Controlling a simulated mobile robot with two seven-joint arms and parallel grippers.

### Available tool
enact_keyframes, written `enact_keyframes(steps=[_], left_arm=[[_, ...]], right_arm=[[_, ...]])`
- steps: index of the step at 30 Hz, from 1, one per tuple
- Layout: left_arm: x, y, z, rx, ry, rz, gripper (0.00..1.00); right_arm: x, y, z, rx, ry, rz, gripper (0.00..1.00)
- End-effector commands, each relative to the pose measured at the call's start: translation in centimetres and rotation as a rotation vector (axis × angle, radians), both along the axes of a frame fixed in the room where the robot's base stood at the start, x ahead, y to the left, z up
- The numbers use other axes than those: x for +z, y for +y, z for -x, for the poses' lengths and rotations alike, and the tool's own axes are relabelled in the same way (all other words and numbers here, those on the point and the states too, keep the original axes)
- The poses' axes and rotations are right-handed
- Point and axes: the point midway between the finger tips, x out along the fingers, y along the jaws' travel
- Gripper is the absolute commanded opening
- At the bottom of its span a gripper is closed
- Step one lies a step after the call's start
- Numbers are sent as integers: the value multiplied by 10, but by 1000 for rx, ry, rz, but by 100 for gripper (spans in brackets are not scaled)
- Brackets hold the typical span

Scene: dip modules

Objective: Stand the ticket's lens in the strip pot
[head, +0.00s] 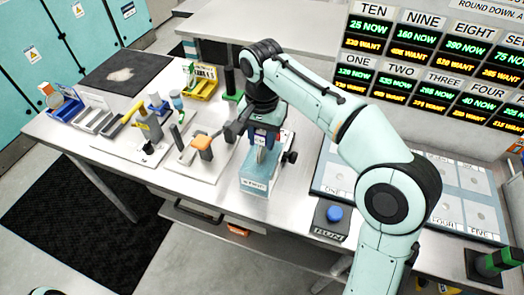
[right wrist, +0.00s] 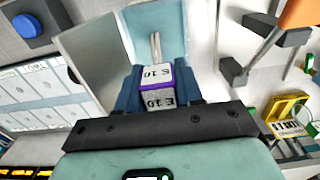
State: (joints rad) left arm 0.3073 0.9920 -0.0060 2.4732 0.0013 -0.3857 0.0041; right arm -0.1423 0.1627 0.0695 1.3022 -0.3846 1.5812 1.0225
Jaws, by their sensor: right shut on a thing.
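My right gripper (head: 262,128) is shut on a block (right wrist: 154,82) marked "E 10" with a purple edge. I cannot pick out the ticket, the lens or the strip pot for certain. My left gripper is out of view.
An orange-topped piece (head: 202,142) stands on a pale plate left of the box. A yellow tray (head: 203,83) and a green-based black post (head: 231,88) are behind. A blue button (head: 334,213) is at right.

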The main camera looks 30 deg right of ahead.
Motion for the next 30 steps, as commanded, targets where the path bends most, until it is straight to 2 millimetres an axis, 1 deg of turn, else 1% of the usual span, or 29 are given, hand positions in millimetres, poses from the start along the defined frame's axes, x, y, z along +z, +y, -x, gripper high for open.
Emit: enact_keyframes(steps=[6,9,18,30], left_arm=[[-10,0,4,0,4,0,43],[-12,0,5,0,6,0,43],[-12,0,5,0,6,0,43],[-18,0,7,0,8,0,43]], right_arm=[[-32,-1,1,-1,4,0,0],[-41,0,0,-1,1,0,0],[-42,0,0,-1,0,0,0],[-54,0,0,0,1,-1,0]])
